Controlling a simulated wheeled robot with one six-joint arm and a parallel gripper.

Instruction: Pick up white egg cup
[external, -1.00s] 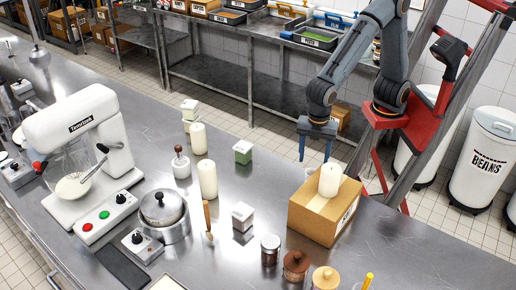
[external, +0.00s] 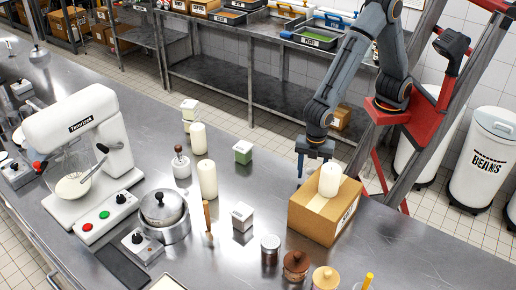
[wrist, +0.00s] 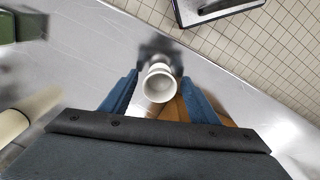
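The white egg cup (wrist: 159,88) shows in the wrist view, with its round open rim facing the camera. My gripper (wrist: 160,96) is open, with one blue finger to each side of the cup and visible gaps between them. In the external view, my gripper (external: 311,172) points down just behind the cardboard box, close to the counter's far edge. The cup is mostly hidden there by the box, the candle and my fingers. I cannot tell the exact height of the fingertips beside it.
The cardboard box (external: 318,222) with a white candle (external: 330,180) on top stands right in front of my gripper. A green-and-white box (external: 243,152) and other candles (external: 207,180) stand to the left. The counter's far edge is close behind, with tiled floor beyond.

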